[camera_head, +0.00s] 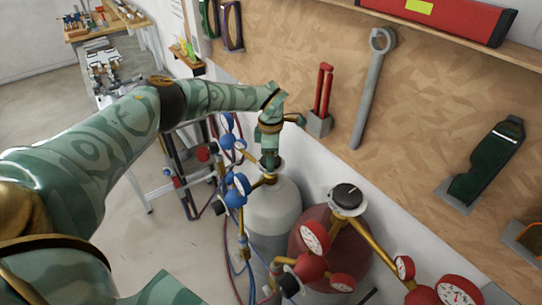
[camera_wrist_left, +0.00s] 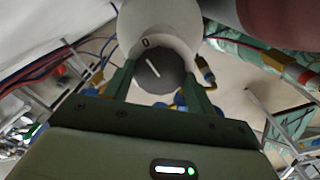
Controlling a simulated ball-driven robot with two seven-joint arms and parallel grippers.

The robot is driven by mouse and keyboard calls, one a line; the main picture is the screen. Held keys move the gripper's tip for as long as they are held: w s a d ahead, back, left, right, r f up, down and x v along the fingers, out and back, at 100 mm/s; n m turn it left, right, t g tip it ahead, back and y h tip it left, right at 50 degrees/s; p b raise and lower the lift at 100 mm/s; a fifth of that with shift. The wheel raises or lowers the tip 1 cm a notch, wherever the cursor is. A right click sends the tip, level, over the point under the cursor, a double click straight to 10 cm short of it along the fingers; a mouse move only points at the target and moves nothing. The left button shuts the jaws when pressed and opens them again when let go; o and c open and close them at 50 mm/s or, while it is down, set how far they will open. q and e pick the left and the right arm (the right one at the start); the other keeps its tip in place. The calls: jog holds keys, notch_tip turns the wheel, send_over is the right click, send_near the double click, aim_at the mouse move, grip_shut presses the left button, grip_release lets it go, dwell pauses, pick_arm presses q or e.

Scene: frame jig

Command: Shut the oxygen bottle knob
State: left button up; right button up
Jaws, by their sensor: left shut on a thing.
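The oxygen bottle (camera_head: 274,210) is the pale grey cylinder with blue regulators, standing by the wall; its top also shows in the left wrist view (camera_wrist_left: 185,25). Its dark round knob (camera_wrist_left: 165,72) has a white line that slants to the upper left, near a "0" mark on the bottle's top. My left gripper (camera_head: 268,160) points down onto the knob, and in the left wrist view its fingers (camera_wrist_left: 158,80) are closed on the knob's two sides. In the head view the gripper mostly hides the knob. My right gripper is not in view.
A dark red bottle (camera_head: 326,245) with a black knob (camera_head: 346,194) and red gauges stands close on the right. Blue gauges (camera_head: 237,188) and hoses are left of the gripper.

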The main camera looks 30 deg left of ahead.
pick_arm(q)
jog(key=shift+w+r+m, duration=0.1)
jog(key=shift+m, duration=0.5)
jog(key=o, duration=1)
notch_tip(320, 180, up, 16)
jog(key=shift+r+b, duration=0.15)
jog(key=shift+b, duration=0.65)
